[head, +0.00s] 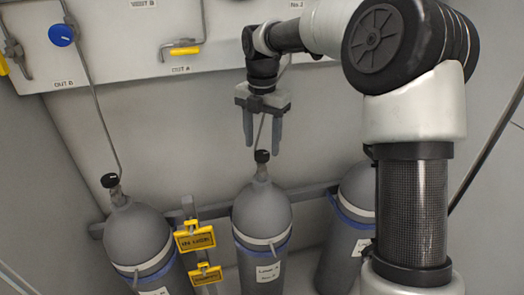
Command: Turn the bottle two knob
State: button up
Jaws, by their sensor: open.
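Three grey gas bottles stand in a row in the head view. The middle bottle (262,212) has a small black knob (262,156) on top and a white label low on its front. The left bottle (138,236) has a similar black knob (109,180). The right bottle (352,215) is partly hidden behind my arm, and its top is covered. Which one is bottle two cannot be read from the labels. My gripper (262,142) points down with its two fingers apart, just above the middle bottle's knob. The fingers look empty of the knob; contact cannot be told.
A rail (318,193) runs behind the bottles. Yellow tags (195,238) hang between the left and middle bottles. A thin pipe (97,105) rises from the left bottle to the panel. The panel (115,50) carries a blue knob (61,35) and a yellow-handled valve (186,50).

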aim_at(262, 158)
jog(key=shift+f, duration=1.35)
jog(key=c, duration=1.1)
jog(key=shift+o, duration=0.2)
